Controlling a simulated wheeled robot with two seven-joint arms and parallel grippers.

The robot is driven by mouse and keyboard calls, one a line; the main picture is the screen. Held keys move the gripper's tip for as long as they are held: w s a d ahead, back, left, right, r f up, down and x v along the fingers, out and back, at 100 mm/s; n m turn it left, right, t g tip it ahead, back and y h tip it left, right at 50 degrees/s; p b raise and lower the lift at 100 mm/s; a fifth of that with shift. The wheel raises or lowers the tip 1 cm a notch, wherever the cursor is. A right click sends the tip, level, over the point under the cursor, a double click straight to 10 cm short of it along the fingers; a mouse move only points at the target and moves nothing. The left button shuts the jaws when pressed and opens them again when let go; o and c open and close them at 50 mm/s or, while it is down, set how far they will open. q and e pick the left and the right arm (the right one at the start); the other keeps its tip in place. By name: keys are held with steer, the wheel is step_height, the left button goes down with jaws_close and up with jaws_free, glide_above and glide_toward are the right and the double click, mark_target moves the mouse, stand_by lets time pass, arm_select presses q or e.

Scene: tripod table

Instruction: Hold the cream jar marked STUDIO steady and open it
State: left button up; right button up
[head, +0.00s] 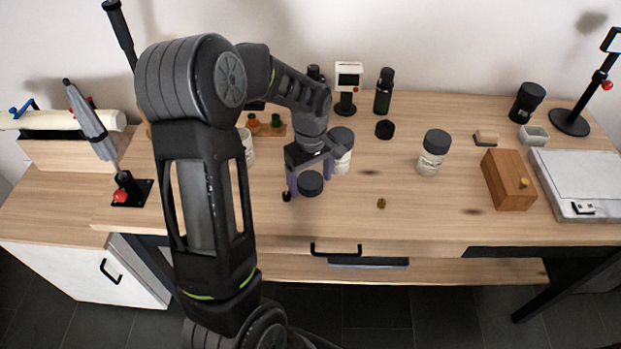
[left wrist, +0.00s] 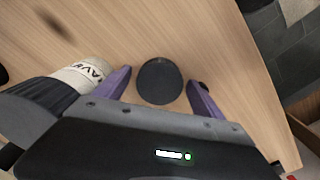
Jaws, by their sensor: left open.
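Cream jars with dark lids stand on the table: one (head: 433,152) right of centre, one (head: 343,160) just right of my left gripper, and one (head: 248,146) partly behind my left arm. Their lettering is too small to read in the head view, so I cannot tell which is STUDIO. In the left wrist view the nearby jar (left wrist: 82,72) shows part of a label, like "AVE". My left gripper (head: 310,178) is open, its purple fingers either side of a dark round lid-like piece (head: 311,184), also in the left wrist view (left wrist: 160,82). Contact is not visible.
A black disc (head: 385,129) and a dark bottle (head: 383,92) stand behind. A small brass piece (head: 381,203) lies near the front edge. A wooden box (head: 508,180) and a grey flat device (head: 580,182) occupy the right. The table's middle front is mostly clear.

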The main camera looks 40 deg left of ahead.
mark_target(310, 180)
arm_select(q)
step_height(310, 180, up, 12)
stand_by(0.4)
stand_by(0.8)
